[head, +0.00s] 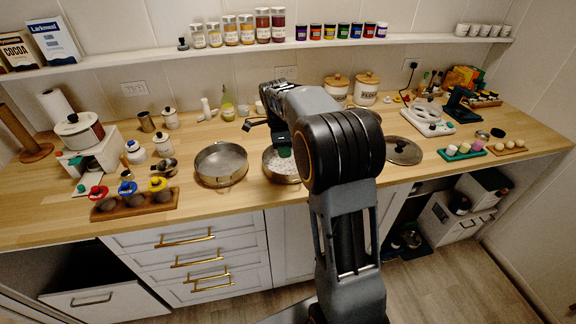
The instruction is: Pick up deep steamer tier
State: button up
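Two round metal vessels stand side by side on the wooden counter. The left round vessel (221,165) is fully visible, with a tall wall and a grey inside. The right round vessel (272,167) shows a pale, speckled inside, and my arm hides its right part. I cannot tell for sure which is the deep steamer tier. A round lid with a knob (404,151) lies to the right of my arm. My gripper (283,147) appears to point down over the right vessel, mostly hidden by my arm; its opening and any contact are unclear.
A wooden tray with coloured-lid items (135,203) lies left of the vessels. A white appliance with a pot (85,140) stands farther left. Jars (352,88) and small bottles stand behind, under a wall shelf (160,53). The counter's front strip below the vessels is clear.

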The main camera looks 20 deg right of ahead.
send_over(289, 175)
jog(key=f, duration=0.5)
jog(key=shift+w+a+f, duration=0.2)
jog(key=shift+w+f, duration=0.1)
jog(key=shift+w, duration=0.05)
jog(key=shift+s+d+f+p, duration=0.1)
jog(key=shift+f+p, duration=0.3)
jog(key=shift+f, duration=0.95)
jog(key=shift+s+d+f+p, duration=0.1)
jog(key=shift+f+p, duration=0.25)
jog(key=shift+f, duration=1)
grip_shut()
